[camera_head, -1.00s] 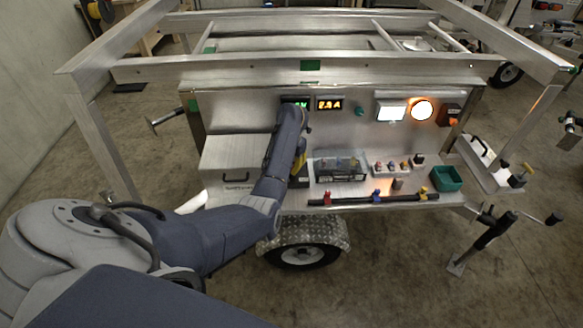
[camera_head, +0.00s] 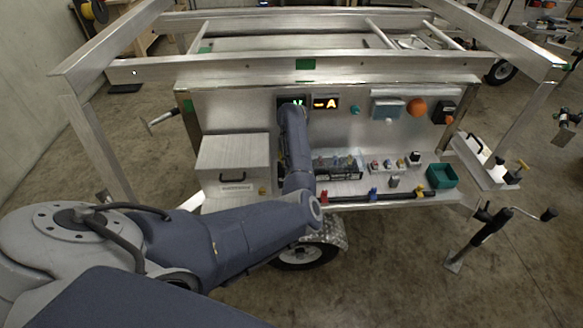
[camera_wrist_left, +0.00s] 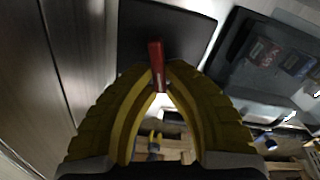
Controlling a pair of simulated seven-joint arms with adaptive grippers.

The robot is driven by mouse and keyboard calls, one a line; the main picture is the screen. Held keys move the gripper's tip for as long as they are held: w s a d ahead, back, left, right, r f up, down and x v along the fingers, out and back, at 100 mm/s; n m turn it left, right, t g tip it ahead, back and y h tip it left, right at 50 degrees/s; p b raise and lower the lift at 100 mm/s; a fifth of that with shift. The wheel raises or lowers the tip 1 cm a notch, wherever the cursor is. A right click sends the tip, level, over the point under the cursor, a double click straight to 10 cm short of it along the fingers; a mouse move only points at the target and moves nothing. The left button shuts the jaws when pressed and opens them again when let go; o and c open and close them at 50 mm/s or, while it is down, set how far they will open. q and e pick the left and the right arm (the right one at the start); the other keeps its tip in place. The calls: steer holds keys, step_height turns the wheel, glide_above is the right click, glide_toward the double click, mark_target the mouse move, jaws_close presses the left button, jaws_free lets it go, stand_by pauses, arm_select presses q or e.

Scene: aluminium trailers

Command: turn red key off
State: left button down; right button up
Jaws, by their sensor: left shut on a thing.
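The red key (camera_wrist_left: 155,54) stands out from a dark square plate (camera_wrist_left: 190,28) in the left wrist view. The yellow fingers of my left gripper (camera_wrist_left: 160,80) close together around the near end of the key. In the head view my left arm (camera_head: 296,150) reaches to the trailer's panel and hides both the key and the gripper. My right gripper is in neither view.
The panel (camera_head: 352,134) carries a display reading "- A" (camera_head: 325,103), an unlit rectangular lamp (camera_head: 389,108) and an unlit orange round lamp (camera_head: 416,108). A metal box (camera_head: 232,160) stands left of my arm. A clear-covered switch box and a green bin (camera_head: 441,176) are to the right.

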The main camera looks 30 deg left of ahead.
arm_select(q)
steer(key=n, duration=0.4)
steer(key=shift+w+d+n, duration=0.15)
steer(key=shift+w+n, duration=0.2)
steer(key=shift+n, duration=0.35)
steer(key=c, duration=1.5)
jaws_free()
steer(key=shift+o, duration=0.2)
step_height(320, 180, up, 12)
